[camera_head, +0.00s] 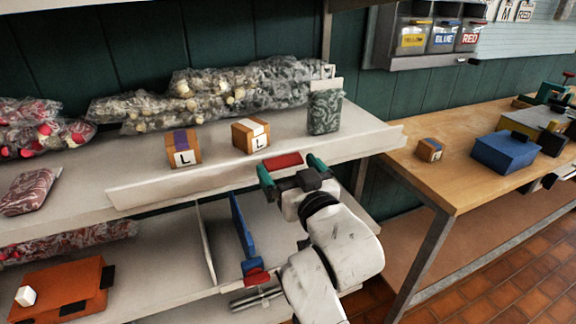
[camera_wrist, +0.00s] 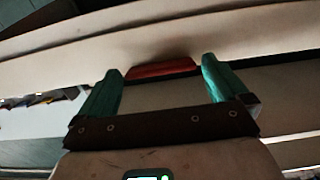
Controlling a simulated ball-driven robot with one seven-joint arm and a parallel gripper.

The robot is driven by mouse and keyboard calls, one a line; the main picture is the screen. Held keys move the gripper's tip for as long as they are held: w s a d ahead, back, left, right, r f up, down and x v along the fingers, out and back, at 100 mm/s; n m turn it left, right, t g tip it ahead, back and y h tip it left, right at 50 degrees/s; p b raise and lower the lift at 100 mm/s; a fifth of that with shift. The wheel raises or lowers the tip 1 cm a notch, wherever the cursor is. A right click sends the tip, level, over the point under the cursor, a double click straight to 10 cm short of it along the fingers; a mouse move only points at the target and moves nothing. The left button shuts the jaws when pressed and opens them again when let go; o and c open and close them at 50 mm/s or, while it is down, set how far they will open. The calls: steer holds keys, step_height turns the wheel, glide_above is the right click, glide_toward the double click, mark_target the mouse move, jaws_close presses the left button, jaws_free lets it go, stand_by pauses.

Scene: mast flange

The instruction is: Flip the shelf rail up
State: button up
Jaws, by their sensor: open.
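The shelf rail (camera_head: 230,172) is a long pale board along the front edge of the upper shelf, with a red grip patch (camera_head: 283,161) near its right part. The rail also shows in the wrist view (camera_wrist: 250,35), with the red patch (camera_wrist: 161,68) below it. My gripper (camera_head: 292,170) has two green fingers and is open. In the wrist view my gripper (camera_wrist: 161,85) has one finger on each side of the red patch. I cannot tell whether the fingers touch it.
Two boxes marked L, one (camera_head: 183,148) and another (camera_head: 251,135), stand behind the rail with a patterned pouch (camera_head: 325,108). Bagged goods (camera_head: 205,95) lie at the back. A wooden table (camera_head: 470,185) stands at right with a small box (camera_head: 430,150) and a blue bin (camera_head: 505,152).

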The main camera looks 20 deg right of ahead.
steer(key=shift+w, duration=0.6)
